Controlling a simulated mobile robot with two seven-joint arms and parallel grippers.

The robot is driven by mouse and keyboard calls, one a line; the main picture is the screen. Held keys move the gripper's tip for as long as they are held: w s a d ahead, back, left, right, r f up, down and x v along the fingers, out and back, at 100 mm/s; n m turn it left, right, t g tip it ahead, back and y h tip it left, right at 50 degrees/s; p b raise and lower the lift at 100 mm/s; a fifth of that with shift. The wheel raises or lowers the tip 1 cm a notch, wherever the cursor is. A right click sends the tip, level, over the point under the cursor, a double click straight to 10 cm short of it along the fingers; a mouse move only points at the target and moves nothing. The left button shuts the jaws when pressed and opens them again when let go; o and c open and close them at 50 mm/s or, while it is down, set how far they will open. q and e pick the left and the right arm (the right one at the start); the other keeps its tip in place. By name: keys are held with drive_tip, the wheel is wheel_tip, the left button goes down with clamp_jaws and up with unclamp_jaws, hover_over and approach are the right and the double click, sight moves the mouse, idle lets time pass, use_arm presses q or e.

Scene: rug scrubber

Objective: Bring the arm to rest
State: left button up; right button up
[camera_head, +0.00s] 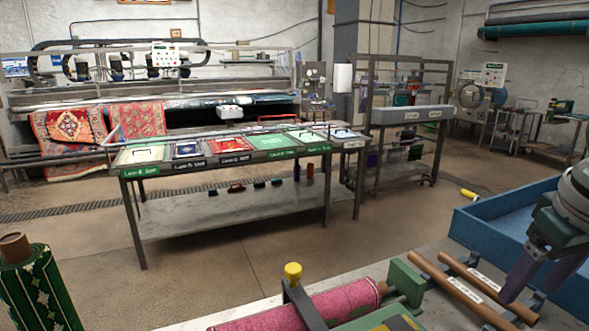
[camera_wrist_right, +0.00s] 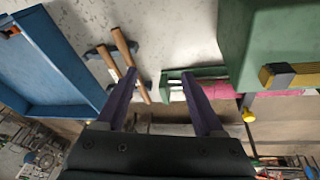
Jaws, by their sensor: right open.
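My right gripper (camera_head: 522,292) is at the lower right of the head view, pointing down, with its purple fingers apart. In the right wrist view, the two fingers (camera_wrist_right: 160,75) are spread wide with nothing between them. The gripper is beside two brown rods (camera_head: 470,285) with white labels, near the blue tray (camera_head: 510,217). The rods (camera_wrist_right: 127,62) also show beyond the left finger in the wrist view, not held. My left gripper is not in view.
A pink rolled rug (camera_head: 300,308) lies in a fixture with a green bracket (camera_head: 406,281) and a yellow knob (camera_head: 293,271) on the pale bench (camera_head: 240,315). A green patterned roll (camera_head: 38,290) stands at left. A rack table (camera_head: 240,205) is farther back, with open floor between.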

drive_tip(key=d+r+m+h, duration=0.1)
drive_tip(key=d+h, duration=0.2)
drive_tip(key=d, duration=0.2)
drive_tip(key=s+a+f+n+y, duration=0.2)
drive_tip(key=s+a+f, duration=0.5)
drive_tip(key=s+a, duration=0.4)
drive_tip(key=s+a+r+y, duration=0.1)
drive_tip(key=s+a, duration=0.2)
drive_tip(key=s, duration=0.3)
drive_tip(key=s+a+r+y, duration=0.1)
drive_tip(key=s+a, duration=0.2)
drive_tip(key=s, duration=0.4)
wheel_tip(320, 180, up, 33)
drive_tip(key=p, duration=3.1)
drive_tip(key=shift+s+f+t+p, duration=0.2)
drive_tip(key=shift+t+p, duration=0.1)
drive_tip(key=shift+p, duration=0.05)
